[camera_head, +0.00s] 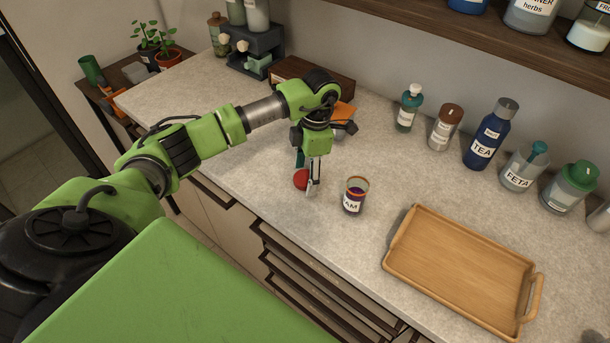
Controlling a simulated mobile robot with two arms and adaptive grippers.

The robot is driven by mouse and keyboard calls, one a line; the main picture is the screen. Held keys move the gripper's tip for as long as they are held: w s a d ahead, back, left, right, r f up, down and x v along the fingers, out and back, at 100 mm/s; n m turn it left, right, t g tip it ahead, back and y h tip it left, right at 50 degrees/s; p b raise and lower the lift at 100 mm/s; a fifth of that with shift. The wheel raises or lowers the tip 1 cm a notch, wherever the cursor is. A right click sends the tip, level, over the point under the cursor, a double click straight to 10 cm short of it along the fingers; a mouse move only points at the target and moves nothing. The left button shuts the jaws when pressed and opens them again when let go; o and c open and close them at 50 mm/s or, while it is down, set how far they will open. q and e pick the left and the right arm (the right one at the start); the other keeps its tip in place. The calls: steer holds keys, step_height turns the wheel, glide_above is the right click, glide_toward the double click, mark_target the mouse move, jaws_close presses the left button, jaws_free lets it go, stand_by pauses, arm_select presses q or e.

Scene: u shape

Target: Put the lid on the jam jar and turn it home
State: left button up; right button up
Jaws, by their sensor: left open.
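The jam jar (354,197) is a small glass with a white label, an orange-brown rim and dark purple contents. It stands upright on the counter and its top looks open. A round red thing (301,180), which looks like the lid, is left of the jar. My left gripper (308,186) points down at the red thing, its fingers open and low over the counter. One finger hides part of the red thing, and I cannot tell if they touch. My right gripper is out of view.
A wooden tray (462,268) lies right of the jar on the counter (245,160). Along the wall stand a blue TEA bottle (490,135), a FETA jar (523,168) and other jars. An orange item (345,114) and a dark brown box (289,70) are behind my gripper.

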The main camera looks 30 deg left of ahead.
mark_target(305, 178)
arm_select(q)
steer(key=c, duration=0.9)
steer(key=shift+r, duration=0.15)
steer(key=shift+r+b, duration=0.2)
steer(key=shift+b, duration=0.15)
step_height(305, 178, up, 2)
steer(key=shift+d+r+b, duration=0.1)
steer(key=shift+r+b, duration=0.15)
steer(key=shift+b, duration=0.7)
steer(key=s+d+r, duration=0.2)
steer(key=d+r, duration=0.1)
steer(key=d, duration=0.1)
steer(key=s+d+r+b, duration=0.1)
steer(key=s+d+r, duration=0.2)
steer(key=d, duration=0.1)
steer(key=s+d+r, duration=0.2)
steer(key=d+r, duration=0.1)
steer(key=r, duration=0.1)
steer(key=shift+s+d+b, duration=0.2)
steer(key=shift+d+b, duration=0.2)
